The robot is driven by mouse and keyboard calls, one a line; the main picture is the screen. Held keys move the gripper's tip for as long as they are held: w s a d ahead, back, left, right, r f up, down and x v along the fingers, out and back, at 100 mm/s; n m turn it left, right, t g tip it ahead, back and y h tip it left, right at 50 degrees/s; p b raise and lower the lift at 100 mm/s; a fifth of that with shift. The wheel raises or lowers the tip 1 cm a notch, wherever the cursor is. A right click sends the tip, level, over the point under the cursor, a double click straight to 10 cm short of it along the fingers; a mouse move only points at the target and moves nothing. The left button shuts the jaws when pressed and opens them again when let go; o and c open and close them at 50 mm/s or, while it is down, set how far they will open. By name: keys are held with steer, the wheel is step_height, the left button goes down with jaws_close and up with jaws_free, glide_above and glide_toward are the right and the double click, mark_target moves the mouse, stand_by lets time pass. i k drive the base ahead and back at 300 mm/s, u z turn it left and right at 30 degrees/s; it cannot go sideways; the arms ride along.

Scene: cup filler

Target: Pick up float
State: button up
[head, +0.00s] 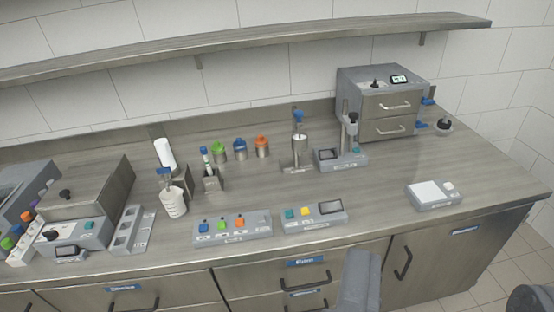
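No item in view is clearly marked as the float, so I cannot tell for sure which one it is. A blue-topped piece (299,116) stands upright over a metal cup (299,141) on a small stand at the middle back of the counter. A slim blue-and-green-tipped item (206,157) stands in a metal holder (211,181) left of it. A smooth grey part of my gripper or arm (361,282) shows at the bottom edge, in front of the drawers and well short of these items. Its fingertips cannot be made out.
The counter (380,190) holds green (218,147), blue (240,144) and orange (262,141) lidded pots, a white beaker (173,202), button panels (232,227), a scale (433,194) and a drawer unit (385,100). A shelf (250,45) runs above. The counter's right side has free room.

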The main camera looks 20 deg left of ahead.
mark_target(203, 150)
steer(key=z, duration=0.1)
steer(key=i, duration=1.9)
steer(key=u, duration=0.45)
